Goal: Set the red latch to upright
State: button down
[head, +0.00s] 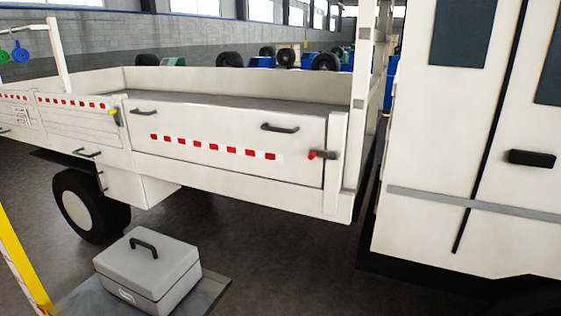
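The red latch (312,155) is on the right end of the white truck bed's side panel (225,170), beside the corner post. Its red tip points left and its dark part reaches right, so the latch lies roughly horizontal. My gripper is not in view, and nothing touches the latch.
A yellow latch (113,112) sits at the panel's left end. Dark handles (280,128) stick out from the panel. A grey box (147,270) with a handle stands low in front. A yellow post (22,262) rises at left. The truck cab (440,150) stands at right. Dark floor (270,260) is clear below the panel.

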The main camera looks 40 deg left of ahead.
aim_at(313, 153)
jog(key=i+j+u, duration=0.2)
jog(key=i+u, duration=0.8)
jog(key=i+j+z, duration=0.15)
jog(key=i+j, duration=0.3)
jog(key=i, duration=0.15)
